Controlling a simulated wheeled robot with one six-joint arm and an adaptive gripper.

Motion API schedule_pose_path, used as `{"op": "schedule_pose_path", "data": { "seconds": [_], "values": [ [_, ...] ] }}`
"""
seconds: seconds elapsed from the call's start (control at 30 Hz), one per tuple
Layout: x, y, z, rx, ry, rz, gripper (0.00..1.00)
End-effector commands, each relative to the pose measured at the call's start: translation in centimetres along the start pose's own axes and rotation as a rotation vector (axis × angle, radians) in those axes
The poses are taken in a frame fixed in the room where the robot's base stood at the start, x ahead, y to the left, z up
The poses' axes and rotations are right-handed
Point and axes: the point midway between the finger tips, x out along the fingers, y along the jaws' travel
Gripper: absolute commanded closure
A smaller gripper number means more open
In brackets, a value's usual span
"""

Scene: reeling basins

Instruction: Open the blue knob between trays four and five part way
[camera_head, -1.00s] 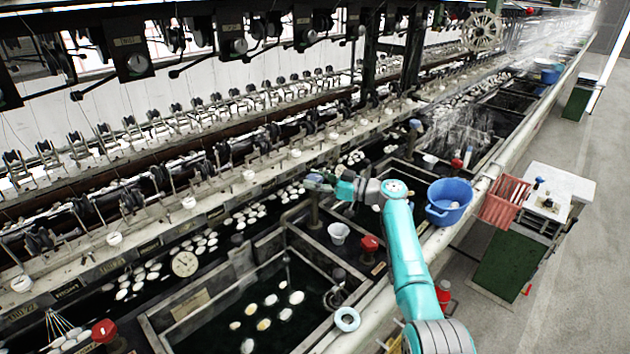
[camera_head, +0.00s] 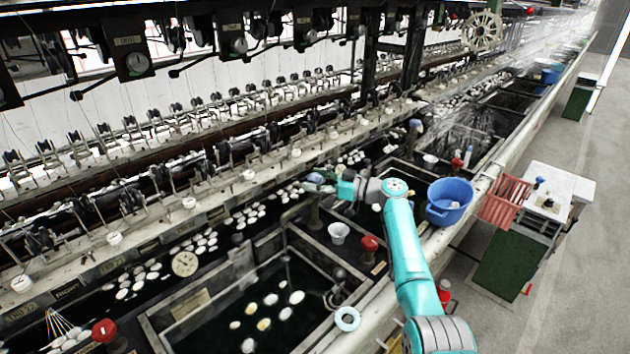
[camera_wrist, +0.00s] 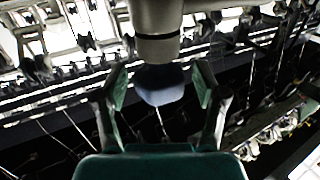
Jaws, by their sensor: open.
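The blue knob (camera_wrist: 160,86) shows in the wrist view as a rounded blue-grey cap below a thick grey cylinder. My gripper (camera_wrist: 161,84) is open, with its green-padded fingers on either side of the knob and a small gap showing on each side. In the head view my gripper (camera_head: 320,184) is over the basins, above a dark post (camera_head: 314,212). The knob is small and hard to make out there, beside my fingers. Whether any finger touches it I cannot tell.
A white cup (camera_head: 338,232) and a red knob (camera_head: 369,243) stand close below my arm. A basin with pale cocoons (camera_head: 270,300) lies in front. A blue tub (camera_head: 449,201) and a red crate (camera_head: 505,199) are right of my arm. Reeling machinery lines the left.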

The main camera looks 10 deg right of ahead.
Motion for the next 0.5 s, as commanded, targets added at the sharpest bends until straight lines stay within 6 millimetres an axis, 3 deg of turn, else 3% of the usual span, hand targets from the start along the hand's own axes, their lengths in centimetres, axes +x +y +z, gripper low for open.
{"op": "schedule_pose_path", "data": {
  "seconds": [0.17, 0.5],
  "values": [
    [-1.7, 0.1, 0.0, 0.0, 0.0, 0.002, 0.29],
    [-8.3, 0.1, 0.1, 0.0, 0.0, 0.003, 0.29]
  ]
}}
